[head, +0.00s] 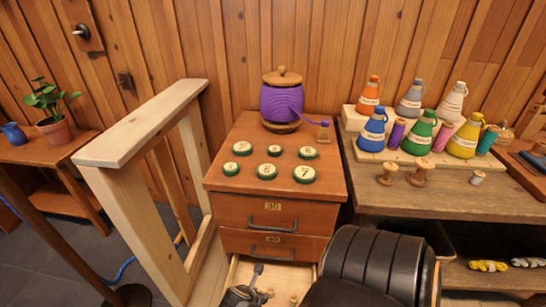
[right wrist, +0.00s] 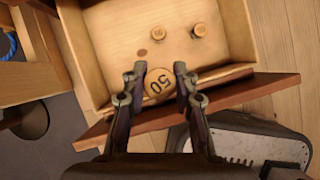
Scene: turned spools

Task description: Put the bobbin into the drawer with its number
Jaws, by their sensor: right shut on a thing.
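The bobbin (right wrist: 158,84) has a round wooden end reading "50". In the right wrist view it sits between the fingertips of my right gripper (right wrist: 159,78), which is shut on it. The gripper also shows at the bottom of the head view (head: 256,274), where the bobbin is hard to make out. Bobbin and gripper are over the pulled-out bottom drawer (right wrist: 108,84), near its front panel; whether the bobbin touches the floor I cannot tell. The closed drawers above read "30" (head: 230,207) and "40" (head: 232,240). The open drawer's number is hidden. My left gripper is out of view.
Several numbered green-rimmed discs and a purple yarn pot (head: 280,100) stand on the cabinet top. A wooden frame (head: 130,150) stands close on the left, a table (head: 450,198) with coloured thread cones on the right.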

